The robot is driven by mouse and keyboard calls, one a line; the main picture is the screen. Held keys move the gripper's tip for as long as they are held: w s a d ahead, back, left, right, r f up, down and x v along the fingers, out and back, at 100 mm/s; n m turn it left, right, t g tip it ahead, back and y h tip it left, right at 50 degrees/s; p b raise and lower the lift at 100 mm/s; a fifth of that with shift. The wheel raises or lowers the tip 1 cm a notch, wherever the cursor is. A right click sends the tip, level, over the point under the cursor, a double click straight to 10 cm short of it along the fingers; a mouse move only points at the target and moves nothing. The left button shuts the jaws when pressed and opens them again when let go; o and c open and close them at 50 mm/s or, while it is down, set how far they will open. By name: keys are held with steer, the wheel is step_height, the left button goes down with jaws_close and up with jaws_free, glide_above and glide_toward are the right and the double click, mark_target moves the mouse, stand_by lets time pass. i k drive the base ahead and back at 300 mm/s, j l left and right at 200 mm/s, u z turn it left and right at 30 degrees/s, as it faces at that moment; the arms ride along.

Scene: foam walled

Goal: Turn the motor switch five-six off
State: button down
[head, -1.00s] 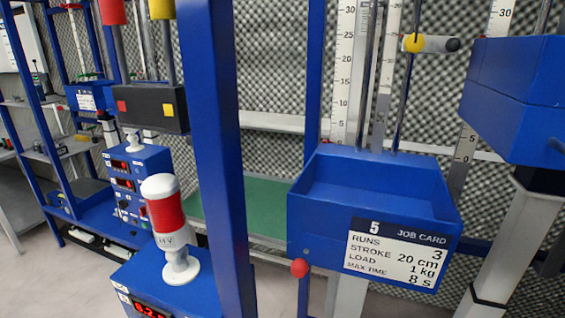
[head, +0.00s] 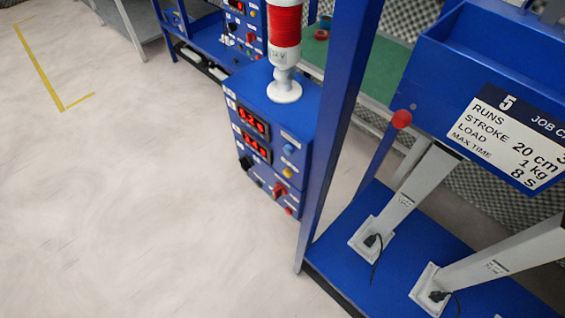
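A blue control box (head: 268,140) stands left of a blue post, with two lit red number displays (head: 253,135) on its left face. A white lamp column with a red band (head: 285,27) stands on top of the box. My gripper is not in view.
A blue post (head: 340,110) rises right of the box. A blue bin with job card 5 (head: 510,140) and a red ball knob (head: 401,119) is at right. Grey legs (head: 410,190) with plugged cables stand on a blue base (head: 400,250). Pale floor (head: 120,190) at left is open.

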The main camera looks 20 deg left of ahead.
mark_target(279, 190)
steer(key=l+u, duration=0.1)
steer(key=u, duration=0.3)
steer(key=i+l+u, duration=0.1)
steer(key=u, duration=0.35)
steer(key=l+u, duration=0.15)
steer(key=u, duration=0.25)
steer(key=l+u, duration=0.15)
steer(key=u, duration=0.25)
